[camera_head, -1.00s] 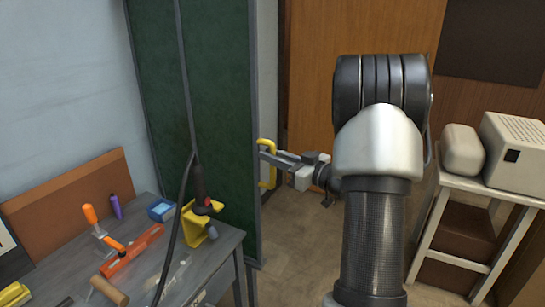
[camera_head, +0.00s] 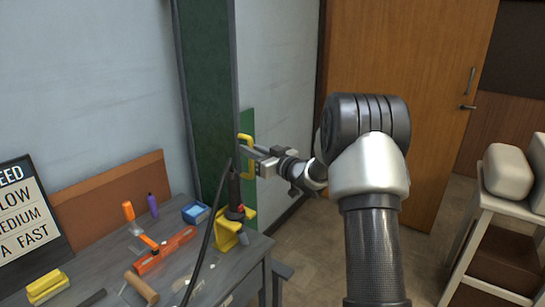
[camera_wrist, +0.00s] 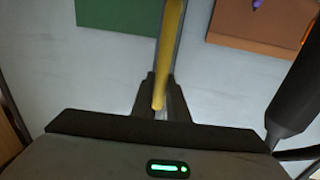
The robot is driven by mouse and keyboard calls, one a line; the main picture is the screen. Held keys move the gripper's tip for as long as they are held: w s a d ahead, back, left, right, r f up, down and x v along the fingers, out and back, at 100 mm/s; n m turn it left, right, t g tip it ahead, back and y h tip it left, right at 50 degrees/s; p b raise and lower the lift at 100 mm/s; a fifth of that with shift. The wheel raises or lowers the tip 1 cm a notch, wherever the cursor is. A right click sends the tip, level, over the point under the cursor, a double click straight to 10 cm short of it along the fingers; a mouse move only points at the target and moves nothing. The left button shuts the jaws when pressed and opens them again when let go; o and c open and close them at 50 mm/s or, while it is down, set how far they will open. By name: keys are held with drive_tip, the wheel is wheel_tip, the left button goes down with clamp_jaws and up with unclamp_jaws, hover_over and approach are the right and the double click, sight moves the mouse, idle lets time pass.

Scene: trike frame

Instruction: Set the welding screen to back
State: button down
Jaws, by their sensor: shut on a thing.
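The welding screen (camera_head: 208,90) is a dark green panel with grey edge posts, standing upright against the wall behind the workbench in the head view. A yellow handle (camera_head: 245,139) is on its right edge. My gripper (camera_head: 259,160) is at this handle from the right, with its fingers shut on it. In the wrist view the yellow handle (camera_wrist: 170,55) runs between the two fingers (camera_wrist: 159,100). A green patch (camera_wrist: 118,15) shows at the top of the wrist view. The lower part of the screen is hidden behind the bench items.
A white cart (camera_head: 490,225) stands right. Floor between is clear.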

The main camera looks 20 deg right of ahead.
sight(237, 145)
drive_tip(key=x, duration=0.2)
drive_tip(key=a+x, duration=0.1)
drive_tip(key=x, duration=0.1)
drive_tip(key=shift+s, duration=0.1)
drive_tip(key=shift+w+a, duration=0.3)
drive_tip(key=shift+r, duration=0.15)
drive_tip(key=c, duration=1.7)
unclamp_jaws()
drive_tip(key=shift+w+a, duration=0.1)
drive_tip(key=shift+w, duration=0.05)
drive_tip(key=p+v, duration=0.1)
drive_tip(key=v, duration=1.6)
drive_tip(key=shift+s+p, duration=0.2)
drive_tip(key=shift+p, duration=0.1)
